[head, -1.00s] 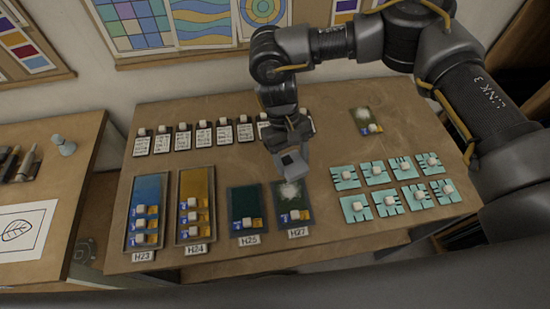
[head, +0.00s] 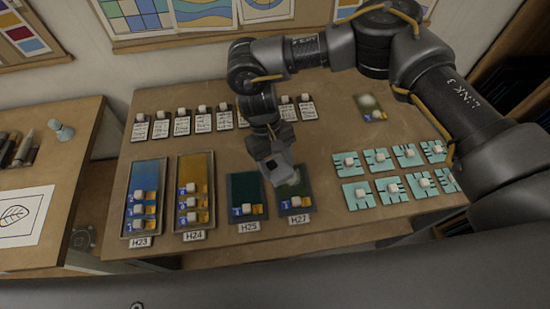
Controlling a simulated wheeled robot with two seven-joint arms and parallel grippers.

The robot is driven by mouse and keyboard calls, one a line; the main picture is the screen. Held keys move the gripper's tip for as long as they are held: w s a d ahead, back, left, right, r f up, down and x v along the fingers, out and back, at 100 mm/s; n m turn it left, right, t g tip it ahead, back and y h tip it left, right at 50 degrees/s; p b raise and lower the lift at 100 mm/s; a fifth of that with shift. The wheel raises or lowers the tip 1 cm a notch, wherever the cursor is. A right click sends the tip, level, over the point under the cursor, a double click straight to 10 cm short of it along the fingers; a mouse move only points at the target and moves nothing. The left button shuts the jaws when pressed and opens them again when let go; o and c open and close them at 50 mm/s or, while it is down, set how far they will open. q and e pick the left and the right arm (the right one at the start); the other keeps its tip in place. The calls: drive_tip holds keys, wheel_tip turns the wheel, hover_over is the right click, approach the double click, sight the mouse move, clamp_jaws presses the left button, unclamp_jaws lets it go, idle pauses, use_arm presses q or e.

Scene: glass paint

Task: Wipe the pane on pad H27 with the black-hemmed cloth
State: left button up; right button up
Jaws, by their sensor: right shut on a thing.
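Pad H27 (head: 308,206) is at the front middle of the table, with its label on the front edge. A dark green pane (head: 303,190) lies on it, with a whitish smear (head: 293,180) on its far half and a white knob near its front. My right gripper (head: 277,172) is over the far left part of this pane, shut on a small grey piece that looks like the cloth (head: 281,174). Its hem is too small to make out. The gripper hides part of the smear; I cannot tell whether the cloth touches the glass. My left gripper is not in view.
Pads H25 (head: 232,213), H24 (head: 180,225) and H23 (head: 128,225) stand to the left. Teal cards (head: 356,193) with white knobs lie right, a smeared pane (head: 371,106) behind them. Written cards (head: 182,125) line the back.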

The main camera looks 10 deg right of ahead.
sight(303, 178)
wheel_tip(303, 178, down, 4)
drive_tip(key=b, duration=0.3)
drive_tip(key=shift+r, duration=0.15)
drive_tip(key=shift+d, duration=0.3)
drive_tip(key=shift+w+d, duration=0.1)
drive_tip(key=shift+d, duration=1.15)
drive_tip(key=shift+w+d, duration=0.1)
drive_tip(key=shift+d, duration=1.7)
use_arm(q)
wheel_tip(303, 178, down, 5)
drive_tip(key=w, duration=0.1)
use_arm(e)
drive_tip(key=shift+d+b, duration=0.35)
drive_tip(key=shift+b, duration=0.05)
drive_tip(key=shift+a, duration=0.25)
drive_tip(key=shift+s+a+p, duration=0.2)
drive_tip(key=shift+a+p, duration=0.2)
drive_tip(key=shift+a, duration=2.65)
drive_tip(key=r+p, duration=0.1)
drive_tip(key=a+r+p, duration=0.1)
drive_tip(key=r, duration=0.1)
drive_tip(key=shift+r+p, duration=0.2)
drive_tip(key=shift+p, duration=0.2)
wheel_tip(303, 178, up, 5)
drive_tip(key=p, duration=0.4)
drive_tip(key=shift+d+f, duration=0.15)
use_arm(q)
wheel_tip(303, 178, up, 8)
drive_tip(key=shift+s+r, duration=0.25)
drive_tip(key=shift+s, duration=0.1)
